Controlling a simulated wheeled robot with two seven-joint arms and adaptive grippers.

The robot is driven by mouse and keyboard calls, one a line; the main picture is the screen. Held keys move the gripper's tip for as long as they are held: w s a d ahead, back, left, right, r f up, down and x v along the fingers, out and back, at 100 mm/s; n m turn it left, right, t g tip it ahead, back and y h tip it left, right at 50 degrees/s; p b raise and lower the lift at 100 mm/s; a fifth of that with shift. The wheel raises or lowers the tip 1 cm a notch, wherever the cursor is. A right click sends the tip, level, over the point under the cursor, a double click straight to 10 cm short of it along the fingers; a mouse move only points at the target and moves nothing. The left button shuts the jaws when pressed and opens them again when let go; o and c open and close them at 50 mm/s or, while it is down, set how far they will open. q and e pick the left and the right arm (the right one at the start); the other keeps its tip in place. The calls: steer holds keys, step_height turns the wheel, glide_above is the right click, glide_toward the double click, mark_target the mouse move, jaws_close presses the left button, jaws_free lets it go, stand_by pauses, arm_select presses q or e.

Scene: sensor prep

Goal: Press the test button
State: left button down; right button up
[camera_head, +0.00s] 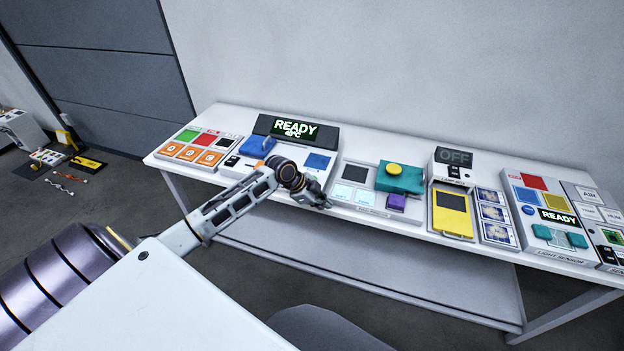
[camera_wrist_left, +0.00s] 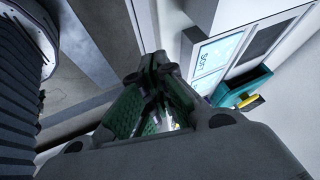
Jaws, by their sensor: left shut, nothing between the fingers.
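A yellow round button (camera_head: 394,169) sits on top of a teal block (camera_head: 401,183) on a panel near the middle of the table. No label naming it the test button is readable. In the left wrist view, the teal block (camera_wrist_left: 243,87) and the yellow button (camera_wrist_left: 250,101) show at the right, partly hidden by my gripper. My left gripper (camera_head: 326,204) is shut and empty, near the table's front edge, left of the teal block and apart from it. It also shows in the left wrist view (camera_wrist_left: 157,72). My right gripper is in neither view.
A long white table (camera_head: 250,118) carries several panels. A READY display (camera_head: 295,129) and a blue block (camera_head: 257,146) are at the left. A purple block (camera_head: 396,202) stands before the teal block. A yellow device (camera_head: 452,216) and a second READY panel (camera_head: 558,217) are to the right.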

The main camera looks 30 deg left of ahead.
arm_select(q)
steer(key=w+a+r+m+t, duration=0.1)
steer(key=w+a+r, duration=0.3)
steer(key=r, duration=0.2)
steer(key=w+a+r+m+t+h, duration=0.1)
steer(key=w+a+r+m, duration=0.1)
steer(key=w+a+r, duration=0.2)
step_height(320, 180, up, 3)
steer(key=shift+a+r, duration=0.1)
steer(key=shift+a, duration=0.3)
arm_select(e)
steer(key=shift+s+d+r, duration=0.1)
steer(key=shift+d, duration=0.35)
arm_select(q)
steer(key=shift+s, duration=0.1)
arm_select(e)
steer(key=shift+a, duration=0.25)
